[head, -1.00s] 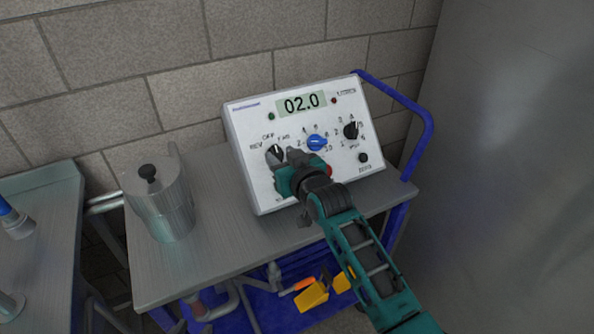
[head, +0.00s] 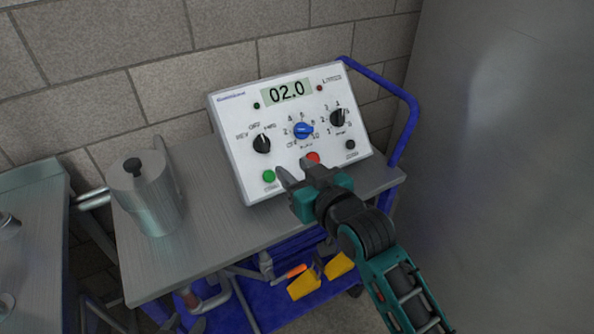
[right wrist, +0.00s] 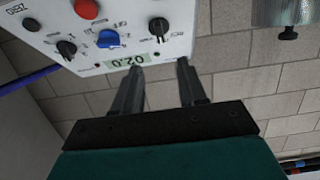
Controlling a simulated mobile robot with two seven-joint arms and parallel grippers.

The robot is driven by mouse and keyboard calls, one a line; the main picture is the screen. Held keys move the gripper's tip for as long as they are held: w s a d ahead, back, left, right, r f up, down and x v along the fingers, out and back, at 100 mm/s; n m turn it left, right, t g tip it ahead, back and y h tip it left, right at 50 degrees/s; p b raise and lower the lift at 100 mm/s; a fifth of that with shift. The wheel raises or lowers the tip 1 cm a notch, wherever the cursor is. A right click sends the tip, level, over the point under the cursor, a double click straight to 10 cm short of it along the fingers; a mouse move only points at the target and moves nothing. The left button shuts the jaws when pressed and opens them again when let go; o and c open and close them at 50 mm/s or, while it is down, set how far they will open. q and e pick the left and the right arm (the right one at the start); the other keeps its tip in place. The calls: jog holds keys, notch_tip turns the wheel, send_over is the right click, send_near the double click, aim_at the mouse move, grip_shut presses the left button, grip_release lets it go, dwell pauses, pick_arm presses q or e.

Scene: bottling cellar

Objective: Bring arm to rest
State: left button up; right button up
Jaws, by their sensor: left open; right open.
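My right gripper (head: 296,171) is at the lower front of the white control box (head: 225,140) in the head view. Its two fingers are apart with nothing between them, as the right wrist view (right wrist: 160,68) also shows. The black left knob (head: 262,144), blue middle knob (head: 303,130) and black right knob (head: 338,118) are all uncovered. The display (head: 287,92) reads 02.0. The fingertips lie between the green button (head: 268,176) and the partly covered red button (head: 312,158); whether they touch the box I cannot tell. My left gripper is not in view.
The box stands on a grey cart top (head: 205,235) with a blue handle (head: 408,120). A metal canister (head: 150,205) stands at its left. Yellow items (head: 305,284) lie on the lower shelf. A brick wall is behind; a grey surface (head: 500,150) rises at right.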

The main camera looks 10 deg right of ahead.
dwell(0.3)
jog(key=s+d+f+m+g+h, duration=0.1)
jog(key=s+d+f+h, duration=0.1)
jog(key=s+d+f, duration=0.4)
jog(key=s+d+f+g+h, duration=0.2)
jog(key=s+d+f, duration=0.4)
jog(key=s+f, duration=0.6)
notch_tip(320, 180, down, 2)
jog(key=shift+f+m, duration=0.1)
jog(key=shift+m, duration=0.3)
